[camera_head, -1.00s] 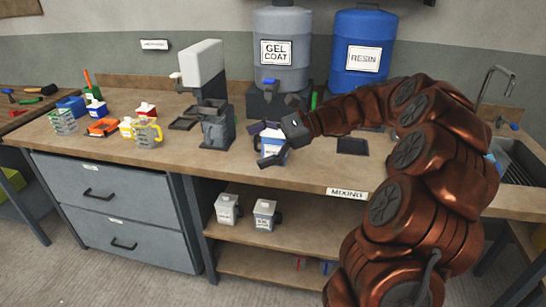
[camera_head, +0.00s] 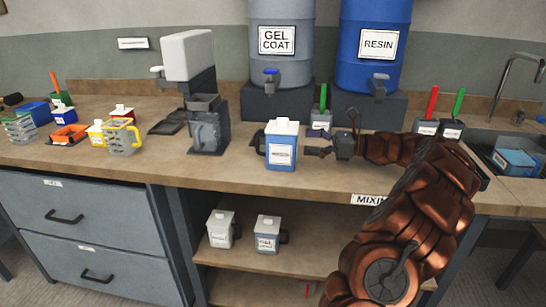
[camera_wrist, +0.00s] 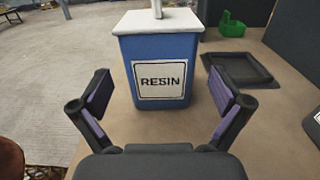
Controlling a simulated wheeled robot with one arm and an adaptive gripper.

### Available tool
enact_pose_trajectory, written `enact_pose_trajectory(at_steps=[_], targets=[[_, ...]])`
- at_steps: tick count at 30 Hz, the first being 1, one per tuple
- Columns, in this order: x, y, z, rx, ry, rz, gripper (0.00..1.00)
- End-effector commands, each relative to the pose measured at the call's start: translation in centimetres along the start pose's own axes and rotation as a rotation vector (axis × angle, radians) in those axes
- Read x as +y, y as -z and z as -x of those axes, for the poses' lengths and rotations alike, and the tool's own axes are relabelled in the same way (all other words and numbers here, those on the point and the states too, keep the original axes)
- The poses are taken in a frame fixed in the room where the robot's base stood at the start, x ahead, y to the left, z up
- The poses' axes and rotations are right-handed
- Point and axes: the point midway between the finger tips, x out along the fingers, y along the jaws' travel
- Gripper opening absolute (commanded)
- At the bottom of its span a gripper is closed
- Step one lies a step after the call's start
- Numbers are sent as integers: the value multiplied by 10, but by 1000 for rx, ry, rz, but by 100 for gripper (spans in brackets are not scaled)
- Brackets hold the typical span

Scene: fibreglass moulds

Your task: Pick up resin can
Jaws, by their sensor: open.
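The resin can (camera_head: 281,147) is a blue box-shaped can with a white lid and a white label, upright near the front edge of the bench. In the wrist view the can (camera_wrist: 160,65) stands straight ahead, its label reading RESIN. My gripper (camera_head: 311,145) is open just to the right of the can in the head view. In the wrist view my gripper (camera_wrist: 160,103) has its two purple-padded fingers spread, with the can beyond and between them. I cannot tell whether either finger touches it.
A grey gel coat drum (camera_head: 280,45) and blue resin drum (camera_head: 374,45) stand behind. A dispenser (camera_head: 206,130) is left of the can. Several containers crowd the bench's left end. Grey cans (camera_head: 267,235) sit on the shelf below. A dark tray (camera_wrist: 239,68) lies right of the can.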

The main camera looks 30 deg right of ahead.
Motion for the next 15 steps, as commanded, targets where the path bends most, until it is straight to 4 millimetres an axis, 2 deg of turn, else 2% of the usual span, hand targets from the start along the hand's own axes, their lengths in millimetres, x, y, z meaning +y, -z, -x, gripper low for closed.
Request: enact_pose_trajectory(at_steps=[4,15], targets=[[0,4,-2,-1,4,1,100],[0,4,-30,0,8,2,100]])
